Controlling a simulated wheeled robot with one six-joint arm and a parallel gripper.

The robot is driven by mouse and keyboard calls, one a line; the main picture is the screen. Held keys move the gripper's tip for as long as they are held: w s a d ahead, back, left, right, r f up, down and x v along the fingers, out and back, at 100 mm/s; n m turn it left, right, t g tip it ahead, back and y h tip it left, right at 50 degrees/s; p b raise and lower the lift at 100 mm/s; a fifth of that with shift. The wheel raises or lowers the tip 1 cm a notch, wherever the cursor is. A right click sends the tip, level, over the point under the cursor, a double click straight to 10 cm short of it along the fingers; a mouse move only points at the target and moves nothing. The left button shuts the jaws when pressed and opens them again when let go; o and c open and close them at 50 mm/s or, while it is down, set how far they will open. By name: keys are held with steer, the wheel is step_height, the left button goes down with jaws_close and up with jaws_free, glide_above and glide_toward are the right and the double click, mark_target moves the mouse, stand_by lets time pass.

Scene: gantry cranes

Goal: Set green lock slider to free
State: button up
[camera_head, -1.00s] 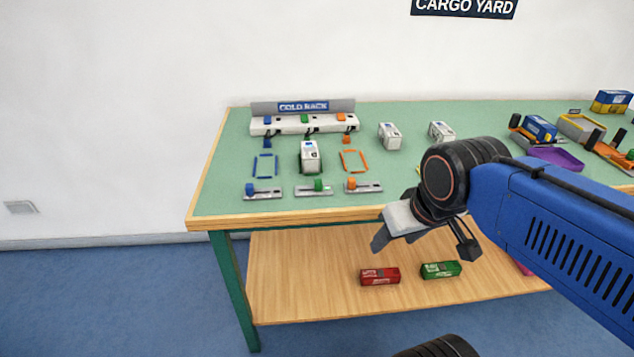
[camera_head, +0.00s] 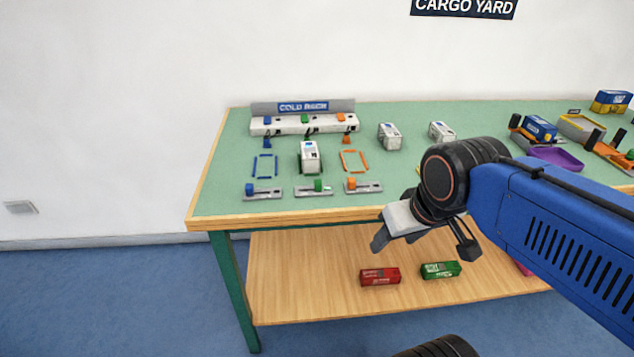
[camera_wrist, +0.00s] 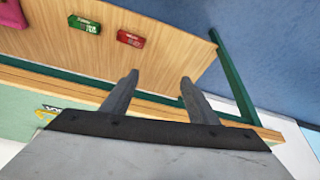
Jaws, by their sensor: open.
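The green lock slider (camera_head: 318,185) is a green knob on a small grey plate near the table's front edge. The knob sits right of the middle of its plate. A blue slider (camera_head: 249,188) is to its left and an orange slider (camera_head: 351,184) to its right. A white container (camera_head: 310,156) stands behind the green slider. My gripper (camera_head: 420,252) is open and empty, in front of the table edge, right of and nearer than the sliders. The wrist view shows its two fingers (camera_wrist: 158,88) apart with nothing between them.
The cold rack (camera_head: 303,122) stands at the table's back left. White containers (camera_head: 390,136) stand behind the sliders to the right. A red box (camera_head: 380,276) and a green box (camera_head: 440,270) lie on the lower shelf. A purple tray (camera_head: 556,157) is farther right. The floor at left is clear.

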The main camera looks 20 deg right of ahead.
steer(key=shift+w+r, duration=0.1)
steer(key=shift+r, duration=0.05)
steer(key=c, duration=0.5)
step_height(320, 180, up, 21)
steer(key=m+g, duration=0.2)
steer(key=g, duration=0.3)
glide_above(318, 181)
steer(key=shift+c, duration=0.2)
step_height(318, 181, down, 17)
steer(key=shift+f, duration=0.1)
jaws_close()
